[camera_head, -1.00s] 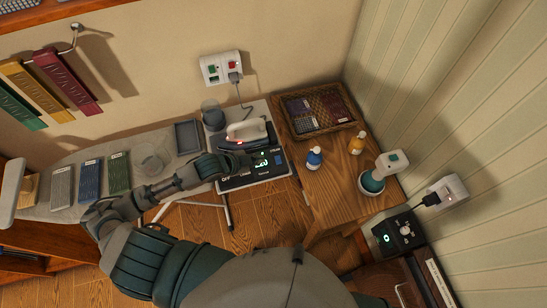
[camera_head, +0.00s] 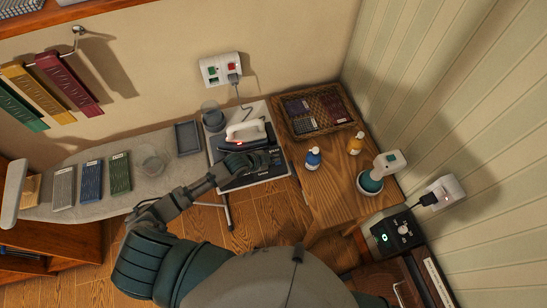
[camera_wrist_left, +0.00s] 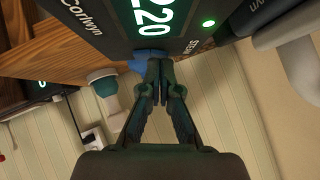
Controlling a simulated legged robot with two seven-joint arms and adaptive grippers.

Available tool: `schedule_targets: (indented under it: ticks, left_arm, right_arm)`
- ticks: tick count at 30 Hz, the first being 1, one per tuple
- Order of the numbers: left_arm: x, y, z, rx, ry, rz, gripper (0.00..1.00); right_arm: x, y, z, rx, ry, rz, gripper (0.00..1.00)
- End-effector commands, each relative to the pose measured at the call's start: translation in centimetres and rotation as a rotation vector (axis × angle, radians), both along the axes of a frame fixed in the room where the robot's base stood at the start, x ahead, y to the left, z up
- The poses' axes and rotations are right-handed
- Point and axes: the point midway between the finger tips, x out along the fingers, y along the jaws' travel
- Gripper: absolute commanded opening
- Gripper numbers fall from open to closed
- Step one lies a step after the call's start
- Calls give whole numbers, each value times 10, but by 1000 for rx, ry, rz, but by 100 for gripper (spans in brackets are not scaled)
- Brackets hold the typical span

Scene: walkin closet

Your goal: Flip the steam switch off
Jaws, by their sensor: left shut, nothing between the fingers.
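The iron station (camera_head: 250,181) is a dark box on the light board, with a white and dark iron (camera_head: 247,132) on top. My left gripper (camera_head: 266,160) is over the station's panel and covers its display in the head view. In the left wrist view, the station's panel (camera_wrist_left: 112,38) shows a green "220", a lit green light (camera_wrist_left: 208,23) and small lettering that seems to read "STEAM". The gripper's fingers (camera_wrist_left: 159,82) are together and empty, close to the panel's edge by that lettering. I cannot make out the switch or whether the fingers touch it. My right gripper is not in view.
A blue-capped bottle (camera_head: 313,158) and a yellow bottle (camera_head: 356,143) stand on the wooden top right of the station. A wicker basket (camera_head: 291,132) is behind them. A white and teal steamer (camera_head: 383,168) and a black control box (camera_head: 383,237) are further right.

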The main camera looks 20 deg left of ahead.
Motion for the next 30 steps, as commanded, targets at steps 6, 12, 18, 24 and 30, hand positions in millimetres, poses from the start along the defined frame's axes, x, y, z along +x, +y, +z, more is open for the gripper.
schedule_targets:
  ticks: [6, 12, 18, 24, 30]
  left_arm:
    - [1, 1, -2, 1, 1, 0, 0]
    - [5, 1, -4, 2, 0, 1, 0]
    - [4, 1, -4, 1, 3, 1, 0]
    - [1, -1, -3, 1, 4, 0, 0]
    - [-8, -7, -4, 1, 6, 0, 0]
  right_arm:
    - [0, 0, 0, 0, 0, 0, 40]
    - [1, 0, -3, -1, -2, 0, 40]
    - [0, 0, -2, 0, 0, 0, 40]
    - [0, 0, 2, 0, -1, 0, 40]
    - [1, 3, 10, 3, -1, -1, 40]
